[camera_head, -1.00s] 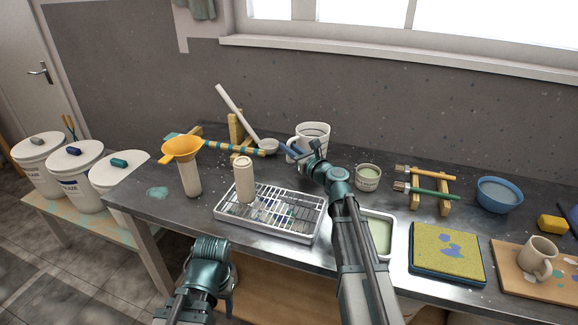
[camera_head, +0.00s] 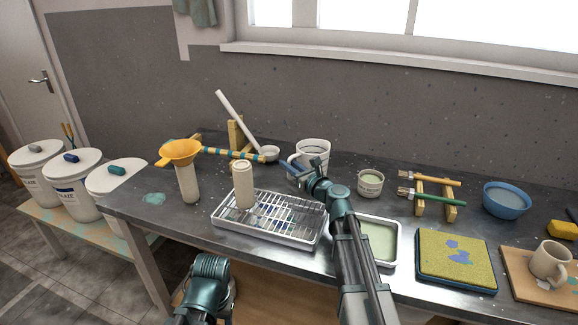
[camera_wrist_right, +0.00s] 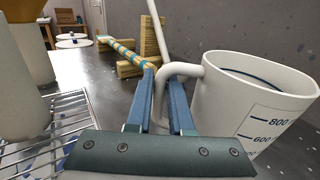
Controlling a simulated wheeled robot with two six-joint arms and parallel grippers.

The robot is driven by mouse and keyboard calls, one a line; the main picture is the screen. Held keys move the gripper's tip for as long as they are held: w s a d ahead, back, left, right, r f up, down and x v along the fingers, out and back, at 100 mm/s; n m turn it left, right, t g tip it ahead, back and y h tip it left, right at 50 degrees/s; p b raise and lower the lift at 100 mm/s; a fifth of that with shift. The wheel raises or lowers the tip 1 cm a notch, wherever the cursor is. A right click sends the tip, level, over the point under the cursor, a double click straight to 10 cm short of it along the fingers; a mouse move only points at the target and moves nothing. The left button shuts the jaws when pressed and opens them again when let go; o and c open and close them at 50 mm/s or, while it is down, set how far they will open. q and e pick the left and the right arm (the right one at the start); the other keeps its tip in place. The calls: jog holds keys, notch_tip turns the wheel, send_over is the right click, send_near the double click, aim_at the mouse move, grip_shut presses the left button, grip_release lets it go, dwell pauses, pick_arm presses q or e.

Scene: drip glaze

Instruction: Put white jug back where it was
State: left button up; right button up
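The white jug (camera_head: 313,153) has measuring marks on its side and is upright at the back of the grey worktop, its handle to the left. It appears to rest on the worktop, though its base is partly hidden by my arm. My right gripper (camera_head: 298,172) is at the handle. In the right wrist view, the blue fingers (camera_wrist_right: 166,98) lie close on either side of the jug's handle, with the jug body (camera_wrist_right: 235,105) to the right. A dark blue line shows inside the rim. My left gripper is not seen; only part of my left arm shows at the bottom.
A ladle (camera_head: 268,153) on a wooden rest is left of the jug, and a small glaze cup (camera_head: 370,183) is right. A wire rack on a tray (camera_head: 275,240) with a pale bottle (camera_head: 243,185) stands in front. An orange funnel (camera_head: 181,152) tops another bottle.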

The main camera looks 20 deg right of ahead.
jog(key=o, duration=0.3)
jog(key=shift+o, duration=0.2)
jog(key=shift+s+d+f, duration=0.1)
jog(key=shift+s, duration=0.2)
jog(key=v, duration=1.3)
jog(key=shift+d, duration=0.4)
